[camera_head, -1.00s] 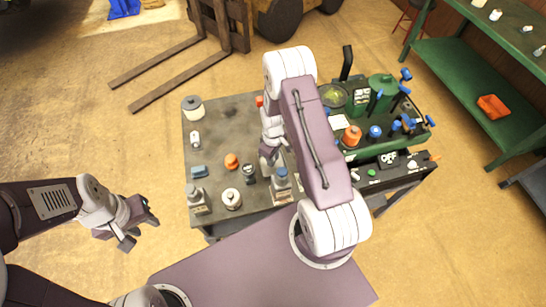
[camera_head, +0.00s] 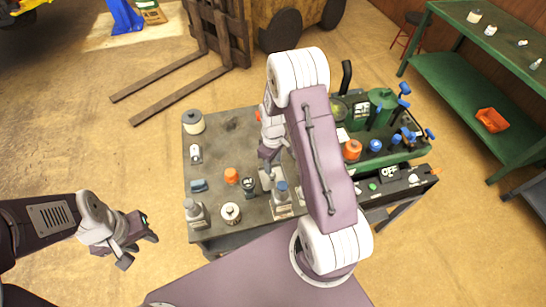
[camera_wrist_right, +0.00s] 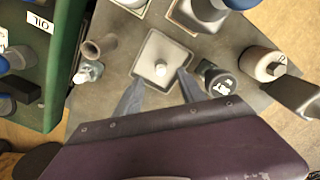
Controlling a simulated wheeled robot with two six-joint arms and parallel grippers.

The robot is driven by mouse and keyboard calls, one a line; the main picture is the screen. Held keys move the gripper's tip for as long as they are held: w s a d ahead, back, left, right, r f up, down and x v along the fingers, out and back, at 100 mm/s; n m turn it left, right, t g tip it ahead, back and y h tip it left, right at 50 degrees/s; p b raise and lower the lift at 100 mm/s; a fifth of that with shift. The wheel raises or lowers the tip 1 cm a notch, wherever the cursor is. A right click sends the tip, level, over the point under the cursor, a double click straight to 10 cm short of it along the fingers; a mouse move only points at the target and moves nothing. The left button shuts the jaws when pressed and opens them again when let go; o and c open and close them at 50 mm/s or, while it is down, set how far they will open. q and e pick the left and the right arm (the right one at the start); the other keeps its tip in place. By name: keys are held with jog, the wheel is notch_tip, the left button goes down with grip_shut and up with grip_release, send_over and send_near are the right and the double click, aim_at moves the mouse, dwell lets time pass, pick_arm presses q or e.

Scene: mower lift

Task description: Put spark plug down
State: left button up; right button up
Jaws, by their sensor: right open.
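A small pale upright piece (camera_wrist_right: 160,69), which looks like the spark plug seen end-on, is inside a square grey tray (camera_wrist_right: 150,48) in the right wrist view. My right gripper (camera_wrist_right: 158,92) is open, its two dark fingers apart by the tray's near corners and not closed on the piece. In the head view the right gripper (camera_head: 268,162) points down over the middle of the grey table (camera_head: 225,140), and the arm hides part of what lies beneath. My left gripper (camera_head: 138,246) is open and empty, off the table's left side.
A dark jar (camera_head: 248,186), an orange-capped item (camera_head: 231,175) and a white jar (camera_head: 231,212) stand close left of the tray. A blue-capped bottle (camera_head: 281,190) is in front.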

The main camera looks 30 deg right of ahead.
aim_at(273, 172)
notch_tip(273, 172, up, 6)
jog(key=f, duration=0.1)
jog(key=s+a+r+m, duration=0.3)
jog(key=s, duration=0.3)
jog(key=s+a+r+m+t, duration=0.1)
jog(key=s+a+r+m, duration=0.2)
jog(key=s, duration=0.3)
jog(key=shift+s+a+r, duration=0.3)
jog(key=shift+a+r, duration=0.35)
jog(key=shift+a, duration=0.1)
